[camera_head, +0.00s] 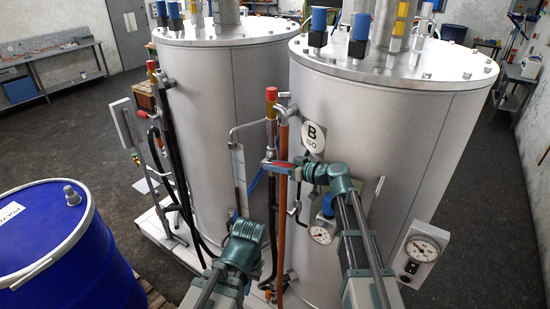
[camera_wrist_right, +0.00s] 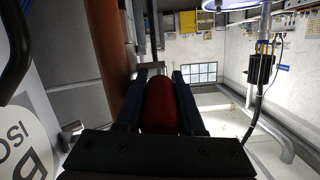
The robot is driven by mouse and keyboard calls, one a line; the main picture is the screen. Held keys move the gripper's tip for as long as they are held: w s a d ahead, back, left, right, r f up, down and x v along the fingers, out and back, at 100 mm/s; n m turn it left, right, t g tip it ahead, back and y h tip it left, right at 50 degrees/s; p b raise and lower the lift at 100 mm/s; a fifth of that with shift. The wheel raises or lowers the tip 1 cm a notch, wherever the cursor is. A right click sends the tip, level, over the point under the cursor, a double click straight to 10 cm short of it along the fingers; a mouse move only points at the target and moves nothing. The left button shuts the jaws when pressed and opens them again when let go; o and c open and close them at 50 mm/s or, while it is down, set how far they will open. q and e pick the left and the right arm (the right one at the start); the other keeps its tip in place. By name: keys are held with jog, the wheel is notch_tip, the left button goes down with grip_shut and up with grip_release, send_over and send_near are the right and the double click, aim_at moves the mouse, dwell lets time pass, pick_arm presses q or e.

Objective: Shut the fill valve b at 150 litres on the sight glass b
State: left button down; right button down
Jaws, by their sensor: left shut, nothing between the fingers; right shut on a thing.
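Tank B (camera_head: 375,150) is the right grey tank, with a round "B ISO" sign. My right gripper (camera_head: 272,165) reaches across its front from the right. It is shut on a red handle, which I take for the fill valve b handle (camera_wrist_right: 160,105), seen between the dark fingers in the right wrist view. In the head view the gripper mostly hides this handle. A narrow upright gauge, likely sight glass b (camera_head: 238,168), stands left of the valve; its level is too small to read. My left gripper (camera_head: 234,214) is lower, below the gauge, shut and empty.
Another grey tank (camera_head: 205,110) stands at left. Pipes and black hoses run between the tanks, with an orange-brown vertical pipe (camera_head: 282,210) beside the valve. Dial gauges (camera_head: 422,249) sit at lower right. A blue drum (camera_head: 65,250) stands at lower left. Open floor lies behind it.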

jog(key=h+p, duration=0.1)
jog(key=p, duration=0.1)
jog(key=r+g+h+p, duration=0.1)
jog(key=p, duration=0.1)
jog(key=shift+w+a+r+p, duration=0.15)
jog(key=shift+r+p, duration=0.15)
jog(key=shift+p, duration=0.1)
jog(key=shift+g+h+p, duration=0.5)
jog(key=shift+g+p, duration=0.1)
jog(key=shift+p, duration=0.45)
jog(key=shift+f, duration=0.1)
jog(key=c, duration=0.8)
grip_release()
